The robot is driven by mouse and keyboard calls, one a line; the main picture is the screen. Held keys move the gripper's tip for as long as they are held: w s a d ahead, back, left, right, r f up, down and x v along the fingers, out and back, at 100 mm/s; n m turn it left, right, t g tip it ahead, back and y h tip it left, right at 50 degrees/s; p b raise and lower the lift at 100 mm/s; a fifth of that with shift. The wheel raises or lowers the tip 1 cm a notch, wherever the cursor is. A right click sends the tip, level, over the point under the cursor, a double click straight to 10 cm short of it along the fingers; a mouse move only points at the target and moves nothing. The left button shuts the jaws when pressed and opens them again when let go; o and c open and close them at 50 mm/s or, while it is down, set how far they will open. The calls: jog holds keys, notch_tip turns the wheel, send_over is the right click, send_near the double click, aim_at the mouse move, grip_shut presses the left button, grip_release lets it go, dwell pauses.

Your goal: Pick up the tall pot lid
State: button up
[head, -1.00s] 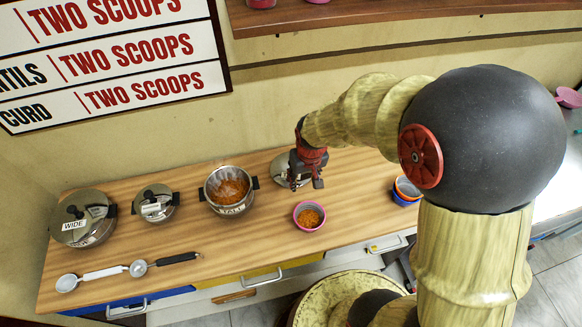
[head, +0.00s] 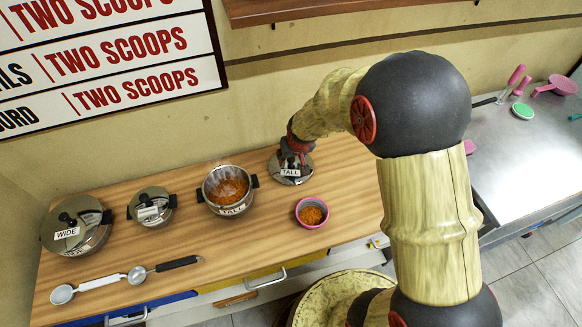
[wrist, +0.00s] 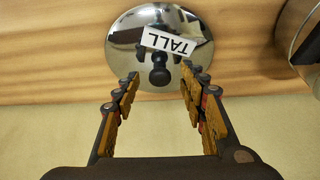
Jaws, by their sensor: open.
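The tall pot lid (head: 291,175) is a shiny steel disc with a white "TALL" label, lying on the wooden counter to the right of the tall pot (head: 229,190). The lid also shows in the wrist view (wrist: 192,24), with its black knob (wrist: 160,72) between and just beyond my fingertips. My gripper (wrist: 159,82) is open and empty, with one finger on each side of the knob's line. In the head view my gripper (head: 292,158) is over the lid and hides its far part. I cannot tell the exact gap between fingers and knob.
The tall pot is open and holds orange food. A pink bowl (head: 312,221) of orange food stands in front of the lid. The wall is close behind.

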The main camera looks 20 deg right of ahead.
jog(key=shift+w+f, duration=0.1)
jog(key=shift+f, duration=0.2)
jog(key=shift+c, duration=1)
grip_shut()
jog(key=shift+r, duration=0.1)
